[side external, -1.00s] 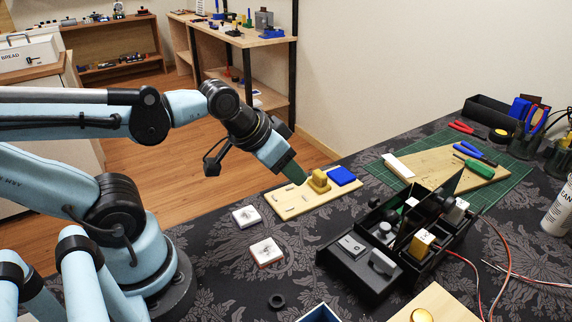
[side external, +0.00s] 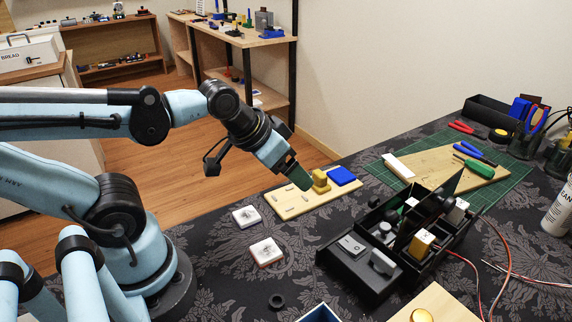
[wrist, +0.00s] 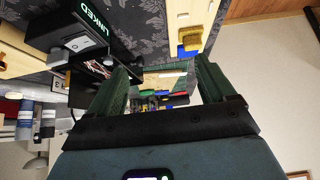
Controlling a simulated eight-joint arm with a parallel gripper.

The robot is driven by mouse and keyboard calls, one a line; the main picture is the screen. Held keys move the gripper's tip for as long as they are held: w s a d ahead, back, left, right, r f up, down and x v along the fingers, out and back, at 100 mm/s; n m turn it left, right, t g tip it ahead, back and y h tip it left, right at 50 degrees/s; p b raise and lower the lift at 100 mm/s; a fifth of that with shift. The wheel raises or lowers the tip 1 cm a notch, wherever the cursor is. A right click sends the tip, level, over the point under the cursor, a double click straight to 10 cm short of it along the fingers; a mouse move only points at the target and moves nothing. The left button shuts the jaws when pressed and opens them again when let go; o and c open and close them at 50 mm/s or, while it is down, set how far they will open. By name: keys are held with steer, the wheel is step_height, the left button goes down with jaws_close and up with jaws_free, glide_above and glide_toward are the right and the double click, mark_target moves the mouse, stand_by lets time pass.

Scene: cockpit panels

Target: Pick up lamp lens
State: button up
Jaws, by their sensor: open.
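No part is clearly marked as the lamp lens. A round amber, dome-like piece (side external: 421,315) sits on a pale wooden board at the bottom edge of the side view and may be it. A yellow stepped block (side external: 320,178) stands on a pale board with slots (side external: 292,206); it also shows at the top of the wrist view (wrist: 190,36). My gripper (side external: 300,180), with green fingers, is tilted down just left of the yellow block, above the board. In the wrist view my gripper (wrist: 162,66) is open, with nothing held between its fingers.
A blue block (side external: 341,176) lies at the board's right end. Two white switch plates (side external: 267,251) and a black ring (side external: 277,301) lie in front. A black compartment box (side external: 362,268) with upright parts stands right. A green mat (side external: 510,172) with tools lies behind.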

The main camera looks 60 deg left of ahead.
steer(key=g, duration=0.7)
glide_above(247, 214)
steer(key=f, duration=0.2)
steer(key=shift+f, duration=5.85)
steer(key=c, duration=1.1)
